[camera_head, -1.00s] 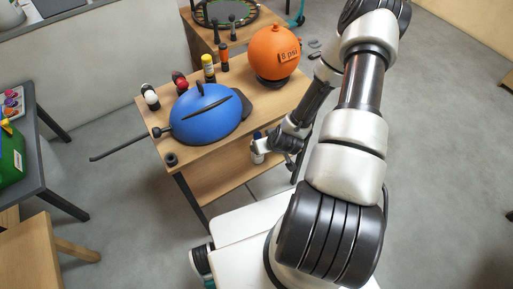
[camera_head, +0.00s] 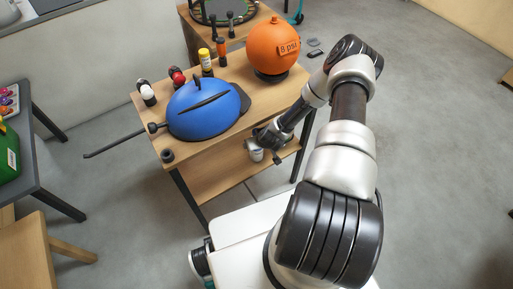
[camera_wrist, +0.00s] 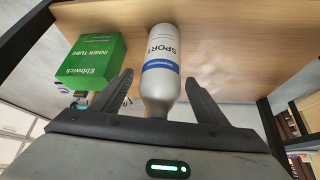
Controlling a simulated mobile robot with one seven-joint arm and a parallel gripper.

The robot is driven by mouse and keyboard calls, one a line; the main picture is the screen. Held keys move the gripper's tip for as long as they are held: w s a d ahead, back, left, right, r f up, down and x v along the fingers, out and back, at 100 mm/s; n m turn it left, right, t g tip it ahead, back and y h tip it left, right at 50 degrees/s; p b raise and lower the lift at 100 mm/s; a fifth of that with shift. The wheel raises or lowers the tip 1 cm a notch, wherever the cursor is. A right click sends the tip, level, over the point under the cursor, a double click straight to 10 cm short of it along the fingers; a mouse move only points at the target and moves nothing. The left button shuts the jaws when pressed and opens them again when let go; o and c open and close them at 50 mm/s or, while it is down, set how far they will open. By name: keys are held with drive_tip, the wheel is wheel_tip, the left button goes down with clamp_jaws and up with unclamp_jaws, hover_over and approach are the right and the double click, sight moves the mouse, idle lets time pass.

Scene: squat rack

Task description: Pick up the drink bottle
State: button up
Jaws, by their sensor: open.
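The drink bottle (camera_wrist: 160,65) is pale grey-white with a blue band and the word SPORT. In the wrist view it lies between the two spread fingers of my gripper (camera_wrist: 159,77), its narrow end toward the palm and its wide end by the wooden shelf. I see a gap on both sides, and the cap end is hidden behind the gripper body. In the head view the bottle's pale lower part (camera_head: 256,155) shows just below my gripper (camera_head: 259,142), by the table's front right side. The gripper covers its top there.
A green inner tube box (camera_wrist: 91,61) sits beside the bottle in the wrist view. A thin rod (camera_head: 115,143) sticks out left.

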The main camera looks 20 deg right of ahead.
drive_tip(key=shift+w+f, duration=0.15)
drive_tip(key=shift+f, duration=0.1)
drive_tip(key=c, duration=1.3)
